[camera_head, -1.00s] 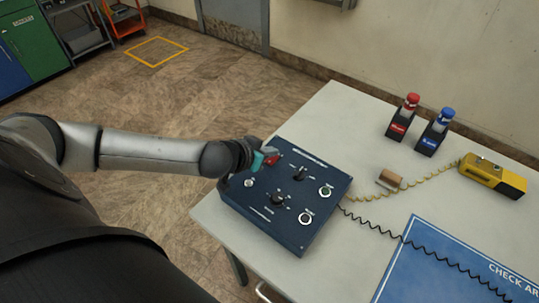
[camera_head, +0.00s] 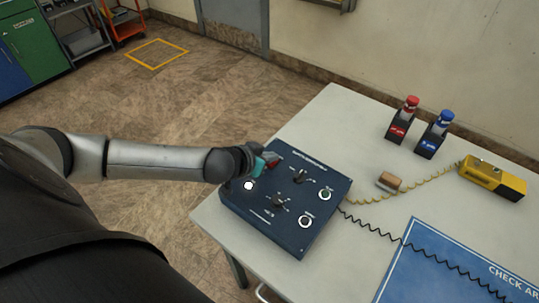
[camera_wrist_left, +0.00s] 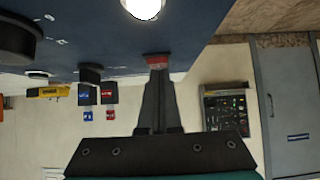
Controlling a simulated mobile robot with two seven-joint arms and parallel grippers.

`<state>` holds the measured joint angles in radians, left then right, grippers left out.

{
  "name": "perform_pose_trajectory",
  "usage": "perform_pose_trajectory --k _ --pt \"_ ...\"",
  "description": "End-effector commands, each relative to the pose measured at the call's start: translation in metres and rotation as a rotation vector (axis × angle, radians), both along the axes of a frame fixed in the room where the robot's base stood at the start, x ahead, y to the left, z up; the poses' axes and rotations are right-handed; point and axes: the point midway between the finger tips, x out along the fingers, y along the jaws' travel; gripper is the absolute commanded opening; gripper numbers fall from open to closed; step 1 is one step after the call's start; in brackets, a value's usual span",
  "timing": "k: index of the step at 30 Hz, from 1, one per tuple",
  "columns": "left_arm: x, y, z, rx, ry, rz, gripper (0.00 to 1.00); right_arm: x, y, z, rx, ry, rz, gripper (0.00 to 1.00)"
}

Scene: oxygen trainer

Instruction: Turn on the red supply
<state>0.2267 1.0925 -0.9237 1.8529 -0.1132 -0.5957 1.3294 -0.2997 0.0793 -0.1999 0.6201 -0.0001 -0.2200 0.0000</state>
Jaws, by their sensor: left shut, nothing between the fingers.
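The dark blue control panel (camera_head: 262,221) lies on the near left part of the table. A red switch part (camera_head: 275,161) is at its far left corner and also shows at the fingertips in the left wrist view (camera_wrist_left: 157,62). My left gripper (camera_head: 262,163) is shut and empty, with its tips at the red part; whether they touch is unclear. A round white lamp (camera_head: 248,185) glows on the panel, and shows very bright in the left wrist view (camera_wrist_left: 141,7). My right gripper is out of view.
A yellow box (camera_head: 492,178) with a coiled cord, a small brown block (camera_head: 389,181) and a blue mat (camera_head: 450,270) lie on the table (camera_head: 340,120). Black knobs (camera_head: 300,177) stick up from the panel.

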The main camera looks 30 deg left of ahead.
Motion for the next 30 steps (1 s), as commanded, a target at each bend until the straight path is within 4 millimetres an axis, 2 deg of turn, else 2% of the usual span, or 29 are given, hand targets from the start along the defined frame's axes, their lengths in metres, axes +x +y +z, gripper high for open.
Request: perform_pose_trajectory --k 10,22,30 --pt "0.014 -0.001 0.006 -0.002 -0.002 0.000 0.00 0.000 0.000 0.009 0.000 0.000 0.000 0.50" --pt "0.015 -0.001 0.007 0.000 -0.001 0.000 0.00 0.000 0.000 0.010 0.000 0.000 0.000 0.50" --pt "0.020 0.002 0.029 -0.001 -0.001 0.000 0.00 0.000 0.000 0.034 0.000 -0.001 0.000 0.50"
